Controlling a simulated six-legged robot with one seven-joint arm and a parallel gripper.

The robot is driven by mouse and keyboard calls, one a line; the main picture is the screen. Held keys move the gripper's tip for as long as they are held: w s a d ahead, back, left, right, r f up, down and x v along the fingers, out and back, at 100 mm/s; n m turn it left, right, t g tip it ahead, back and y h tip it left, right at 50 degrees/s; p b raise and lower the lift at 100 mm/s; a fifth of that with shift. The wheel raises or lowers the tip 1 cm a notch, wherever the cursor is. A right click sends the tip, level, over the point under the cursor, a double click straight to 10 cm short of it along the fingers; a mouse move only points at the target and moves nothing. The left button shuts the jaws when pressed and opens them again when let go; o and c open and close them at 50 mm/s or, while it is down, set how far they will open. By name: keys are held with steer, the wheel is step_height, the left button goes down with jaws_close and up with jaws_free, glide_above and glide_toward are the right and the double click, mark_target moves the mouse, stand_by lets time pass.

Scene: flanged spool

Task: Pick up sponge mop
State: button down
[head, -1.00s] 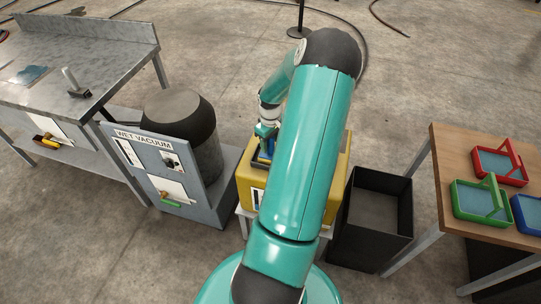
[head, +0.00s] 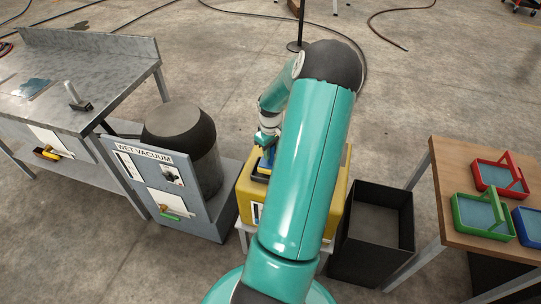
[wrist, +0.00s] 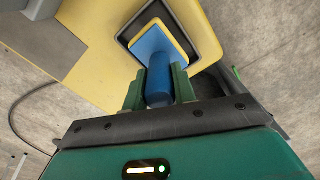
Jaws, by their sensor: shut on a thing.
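The sponge mop (wrist: 152,49) has a blue plate with a yellow edge and a blue cylindrical handle (wrist: 159,80). In the wrist view, my gripper (wrist: 159,88) is shut on the handle, with one green finger on each side. The mop's head is at the dark-rimmed opening in the yellow box (wrist: 100,35); I cannot tell whether it is inside or just above. In the head view, my gripper (head: 266,139) is over the yellow box (head: 243,202), and a bit of blue shows below it. My arm hides much of the box.
The grey wet vacuum stand (head: 130,178) is just left of the box. A black open bin (head: 345,250) is close on its right. A wooden table (head: 455,165) with red, green and blue trays stands further right; a metal bench (head: 110,65) is at left.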

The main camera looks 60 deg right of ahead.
steer(key=a+r, duration=1)
steer(key=a, duration=0.4)
steer(key=shift+r, duration=0.25)
steer(key=shift+w, duration=0.15)
